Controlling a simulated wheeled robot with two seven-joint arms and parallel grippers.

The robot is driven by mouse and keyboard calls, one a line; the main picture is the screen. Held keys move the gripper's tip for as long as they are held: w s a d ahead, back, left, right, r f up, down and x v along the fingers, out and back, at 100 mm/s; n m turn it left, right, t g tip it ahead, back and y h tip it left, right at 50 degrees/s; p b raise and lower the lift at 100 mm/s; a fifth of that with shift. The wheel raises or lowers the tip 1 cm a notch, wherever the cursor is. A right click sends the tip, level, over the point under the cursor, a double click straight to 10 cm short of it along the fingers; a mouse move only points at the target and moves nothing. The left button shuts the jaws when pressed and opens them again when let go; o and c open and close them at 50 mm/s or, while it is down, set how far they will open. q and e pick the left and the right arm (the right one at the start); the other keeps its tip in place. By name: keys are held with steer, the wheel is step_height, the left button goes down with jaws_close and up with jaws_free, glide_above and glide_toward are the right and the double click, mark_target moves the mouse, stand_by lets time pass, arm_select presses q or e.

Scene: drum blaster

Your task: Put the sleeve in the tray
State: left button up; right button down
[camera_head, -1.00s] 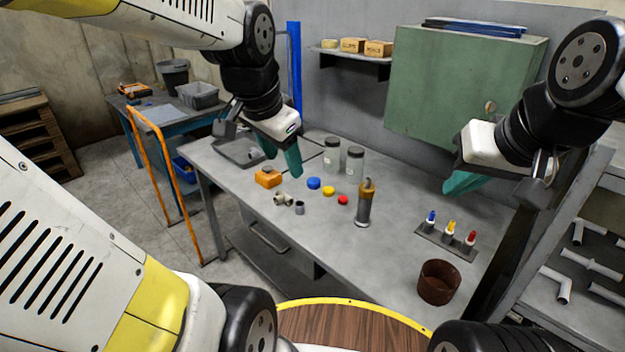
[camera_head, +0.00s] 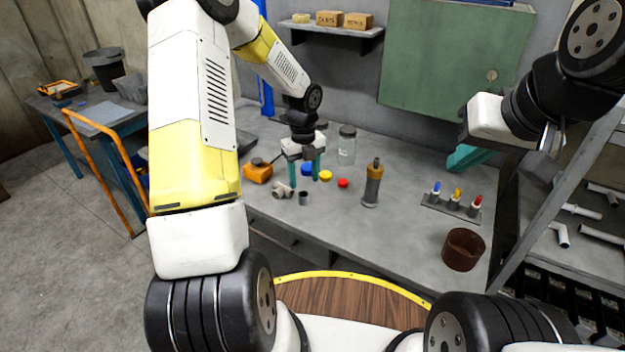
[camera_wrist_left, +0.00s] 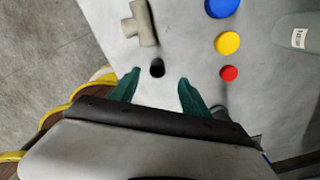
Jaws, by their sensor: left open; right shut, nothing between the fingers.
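The sleeve, a small dark grey hollow cylinder (camera_head: 304,198), stands on the grey workbench. In the left wrist view, the sleeve (camera_wrist_left: 157,67) lies between and just beyond my fingertips. My left gripper (camera_head: 304,178) points down above the bench near the sleeve, its green fingers apart and empty; they also show in the left wrist view (camera_wrist_left: 158,80). My right gripper (camera_head: 462,162) is shut and empty above the bench's right back side. The tray (camera_head: 245,143) at the bench's left is mostly hidden behind my left arm.
Blue, yellow (camera_head: 325,176) and red caps (camera_head: 343,183) lie nearby. A bottle (camera_head: 372,185), glass jar (camera_head: 347,148), driver rack (camera_head: 452,206) and brown cup (camera_head: 463,250) stand rightward.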

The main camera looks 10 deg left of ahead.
mark_target(304, 194)
arm_select(q)
steer(key=f, duration=0.7)
steer(key=shift+s, duration=0.25)
jaws_close()
